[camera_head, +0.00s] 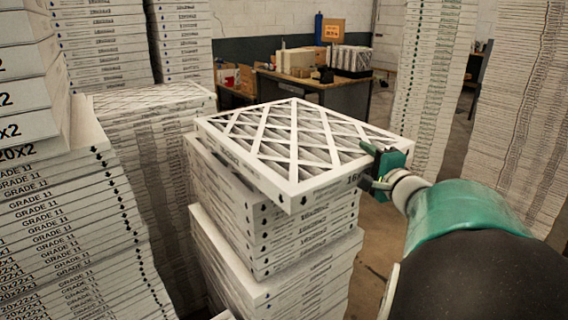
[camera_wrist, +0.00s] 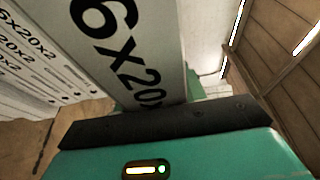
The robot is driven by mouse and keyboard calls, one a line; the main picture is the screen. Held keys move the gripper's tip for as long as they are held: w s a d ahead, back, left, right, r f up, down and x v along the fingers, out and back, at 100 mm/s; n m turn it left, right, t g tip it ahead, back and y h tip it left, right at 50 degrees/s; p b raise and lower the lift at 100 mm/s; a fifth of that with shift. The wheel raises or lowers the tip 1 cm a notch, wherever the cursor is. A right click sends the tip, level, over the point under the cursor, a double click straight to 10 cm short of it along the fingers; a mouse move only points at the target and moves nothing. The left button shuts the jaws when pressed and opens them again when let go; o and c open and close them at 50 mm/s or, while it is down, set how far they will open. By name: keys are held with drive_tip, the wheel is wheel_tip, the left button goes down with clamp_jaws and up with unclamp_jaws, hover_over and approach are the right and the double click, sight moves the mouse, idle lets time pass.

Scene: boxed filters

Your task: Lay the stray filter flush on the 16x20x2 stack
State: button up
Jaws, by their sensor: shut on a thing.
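The stray filter (camera_head: 290,140) is a white-framed panel with a diagonal lattice over grey pleats. It lies over the top of the 16x20x2 stack (camera_head: 275,232), turned relative to it, with its front and right parts jutting past the stack. Whether it rests on the stack or hovers just above cannot be told. My green gripper (camera_head: 383,168) is shut on the filter's right edge. In the wrist view the filter's printed side (camera_wrist: 135,45) rises from behind my dark jaw (camera_wrist: 165,128). The far finger is mostly hidden.
Tall filter stacks stand close at left (camera_head: 75,215), behind left (camera_head: 150,125) and at right (camera_head: 430,85). The lower part of the middle stack juts out toward the front. A desk (camera_head: 345,95) with boxes stands behind. Some bare floor (camera_head: 375,235) shows right of the stack.

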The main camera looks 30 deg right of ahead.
drive_tip(key=shift+w+f, duration=0.65)
drive_tip(key=shift+f, duration=0.05)
drive_tip(key=shift+w+a+f, duration=0.1)
drive_tip(key=shift+w+f, duration=0.1)
drive_tip(key=shift+f, duration=0.8)
drive_tip(key=shift+w+f, duration=0.15)
drive_tip(key=shift+f, duration=0.9)
drive_tip(key=o, duration=1.1)
drive_tip(key=shift+o, duration=0.2)
drive_tip(key=v, duration=1.2)
